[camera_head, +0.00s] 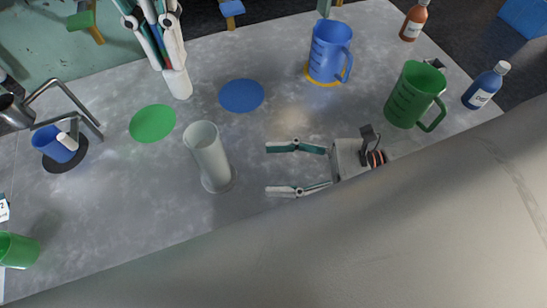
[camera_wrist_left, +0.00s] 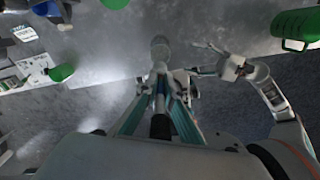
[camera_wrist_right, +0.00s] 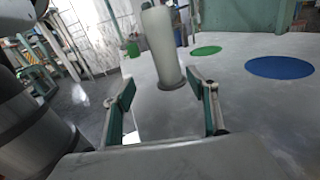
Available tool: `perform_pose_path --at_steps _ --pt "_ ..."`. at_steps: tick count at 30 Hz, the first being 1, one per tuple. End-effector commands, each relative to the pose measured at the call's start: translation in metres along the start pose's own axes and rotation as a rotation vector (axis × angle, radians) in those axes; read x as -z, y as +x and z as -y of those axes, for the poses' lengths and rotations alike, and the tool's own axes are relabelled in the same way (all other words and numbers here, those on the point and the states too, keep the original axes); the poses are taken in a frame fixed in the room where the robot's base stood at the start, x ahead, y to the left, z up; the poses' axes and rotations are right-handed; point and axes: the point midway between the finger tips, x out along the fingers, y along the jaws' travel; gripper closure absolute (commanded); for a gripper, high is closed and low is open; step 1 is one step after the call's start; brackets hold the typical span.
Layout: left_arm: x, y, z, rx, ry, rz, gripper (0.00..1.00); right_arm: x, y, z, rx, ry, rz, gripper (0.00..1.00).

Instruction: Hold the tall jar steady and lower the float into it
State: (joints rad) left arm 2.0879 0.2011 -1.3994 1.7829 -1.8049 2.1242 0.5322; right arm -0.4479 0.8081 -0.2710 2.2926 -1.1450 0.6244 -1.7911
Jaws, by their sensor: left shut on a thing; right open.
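The tall jar (camera_head: 206,150), a pale translucent cylinder on a round foot, stands upright on the grey bench. My right gripper (camera_head: 268,169) is open and empty to the right of the jar, apart from it. In the right wrist view the jar (camera_wrist_right: 160,45) stands beyond and between the open fingers (camera_wrist_right: 160,84). My left gripper (camera_head: 165,58) is shut on the float (camera_head: 178,84), a whitish cylinder hanging below its fingers, up and left of the jar. In the left wrist view the fingers (camera_wrist_left: 160,82) partly hide the float; the jar (camera_wrist_left: 160,46) shows beyond.
Green (camera_head: 152,123) and blue (camera_head: 241,96) discs lie near the jar. A blue jug (camera_head: 328,52), a green jug (camera_head: 409,95) and two bottles (camera_head: 413,22) (camera_head: 484,86) stand at the right. A blue cup (camera_head: 50,142) and a metal stand (camera_head: 75,97) are at the left.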

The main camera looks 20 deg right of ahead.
Motion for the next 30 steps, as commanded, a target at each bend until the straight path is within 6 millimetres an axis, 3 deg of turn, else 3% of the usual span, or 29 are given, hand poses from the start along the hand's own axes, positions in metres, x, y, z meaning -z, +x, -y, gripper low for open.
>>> perform_pose_path --at_steps 4,14,30 --pt "0.000 0.000 0.000 0.000 0.000 0.000 1.00 -0.006 0.010 0.010 0.020 -0.048 0.024 0.42" --pt "0.000 0.000 0.000 0.000 0.000 0.000 1.00 -0.007 0.021 0.012 0.023 -0.059 0.028 0.42" --pt "0.000 0.000 0.000 0.000 0.000 0.000 1.00 -0.010 0.098 0.013 0.023 -0.058 0.029 0.42"
